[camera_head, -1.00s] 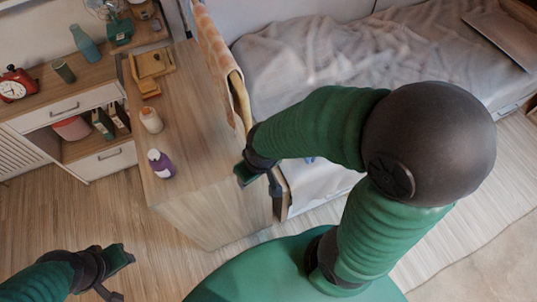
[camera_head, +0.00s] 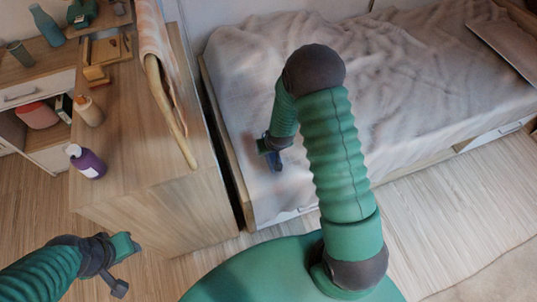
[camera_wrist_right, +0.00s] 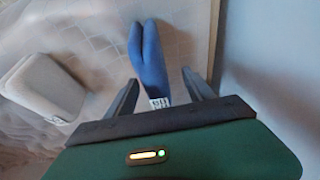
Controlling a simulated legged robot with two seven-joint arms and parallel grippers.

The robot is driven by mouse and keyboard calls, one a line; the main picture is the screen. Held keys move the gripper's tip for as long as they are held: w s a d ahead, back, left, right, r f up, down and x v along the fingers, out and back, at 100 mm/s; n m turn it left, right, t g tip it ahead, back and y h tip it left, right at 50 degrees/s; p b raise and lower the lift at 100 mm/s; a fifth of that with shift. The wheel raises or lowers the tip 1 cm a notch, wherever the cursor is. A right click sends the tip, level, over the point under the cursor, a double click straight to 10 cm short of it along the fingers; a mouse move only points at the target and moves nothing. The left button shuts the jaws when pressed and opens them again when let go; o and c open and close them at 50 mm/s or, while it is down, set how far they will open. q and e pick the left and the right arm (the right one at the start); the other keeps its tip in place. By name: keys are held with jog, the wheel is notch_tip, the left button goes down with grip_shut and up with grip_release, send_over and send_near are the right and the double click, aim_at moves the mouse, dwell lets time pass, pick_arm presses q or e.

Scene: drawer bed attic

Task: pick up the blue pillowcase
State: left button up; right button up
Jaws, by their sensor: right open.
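The blue pillowcase (camera_wrist_right: 150,55) shows in the right wrist view as a long, narrow folded blue shape with a small pale patterned patch at its near end. It lies on the pale bedding, ahead of my right gripper (camera_wrist_right: 163,85) and between the lines of its two fingers. That gripper is open with nothing seen gripped. In the head view my right gripper (camera_head: 272,152) is over the near left part of the bed; I cannot make out the pillowcase there. My left gripper (camera_head: 128,266) is open and empty at the lower left, over the floor.
The bed (camera_head: 380,80) has a rumpled pale cover. A wooden cabinet (camera_head: 150,200) stands left of it, with a purple bottle (camera_head: 87,162), an orange-white bottle (camera_head: 88,110) and a draped cloth (camera_head: 160,60). A flat grey object (camera_wrist_right: 45,85) lies left in the wrist view.

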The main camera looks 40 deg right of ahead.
jog(key=x, duration=0.2)
jog(key=d+x, duration=0.1)
jog(key=x, duration=0.1)
jog(key=b+x, duration=0.1)
jog(key=x, duration=0.2)
jog(key=shift+s+d, duration=0.15)
jog(key=shift+d, duration=0.2)
jog(key=shift+a+r, duration=0.1)
jog(key=shift+a, duration=0.05)
jog(key=shift+a+r, duration=0.3)
jog(key=shift+a, duration=0.25)
jog(key=shift+d+f, duration=0.5)
jog(key=shift+a+r, duration=0.15)
jog(key=shift+a, duration=0.1)
jog(key=shift+c, duration=1)
pick_arm(q)
jog(key=shift+s+d+f, duration=0.1)
jog(key=shift+d+f, duration=0.4)
jog(key=shift+d, duration=0.2)
pick_arm(e)
jog(key=shift+d, duration=0.1)
grip_shut()
